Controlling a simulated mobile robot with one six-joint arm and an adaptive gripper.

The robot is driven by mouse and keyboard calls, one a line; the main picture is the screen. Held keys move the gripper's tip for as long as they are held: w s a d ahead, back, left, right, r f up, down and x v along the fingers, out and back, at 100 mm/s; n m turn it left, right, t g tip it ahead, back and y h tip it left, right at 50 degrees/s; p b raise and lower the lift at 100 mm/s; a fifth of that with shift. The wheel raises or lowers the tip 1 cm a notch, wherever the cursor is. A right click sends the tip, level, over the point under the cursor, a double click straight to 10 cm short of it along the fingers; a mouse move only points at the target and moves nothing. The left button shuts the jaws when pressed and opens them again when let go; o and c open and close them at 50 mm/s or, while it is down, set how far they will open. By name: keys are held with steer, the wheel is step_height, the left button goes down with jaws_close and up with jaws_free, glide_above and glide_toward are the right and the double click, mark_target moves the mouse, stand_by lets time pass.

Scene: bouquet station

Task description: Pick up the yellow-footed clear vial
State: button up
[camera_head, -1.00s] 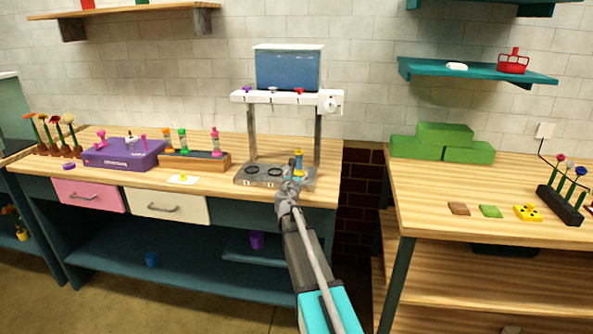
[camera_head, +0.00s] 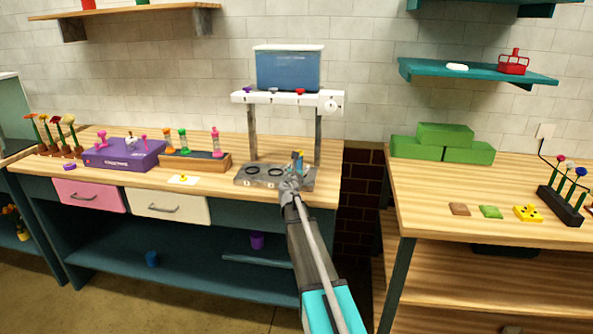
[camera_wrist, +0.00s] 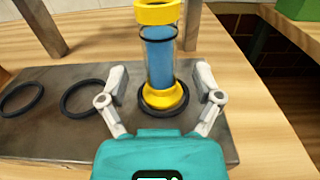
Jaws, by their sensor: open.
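The yellow-footed clear vial (camera_wrist: 159,62) stands upright in a black ring on the grey metal base plate (camera_wrist: 60,128). It has a yellow collar at the top and blue contents. In the head view the vial (camera_head: 299,160) shows above the right end of the plate, partly hidden behind my gripper. My gripper (camera_wrist: 160,85) is open in the wrist view. Its two fingers stand on either side of the vial's lower part, and I see gaps between them and the glass. In the head view my gripper (camera_head: 292,184) is small and its fingers are hard to make out.
Two empty black rings (camera_wrist: 82,98) lie left of the vial. The dispenser's posts (camera_head: 318,138) and blue tank (camera_head: 288,70) rise behind. A rack with several other vials (camera_head: 196,161) and a purple box (camera_head: 122,155) stand to the left. Green blocks (camera_head: 468,152) sit on the right table.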

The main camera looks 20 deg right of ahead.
steer(key=shift+x, duration=1.2)
jaws_close()
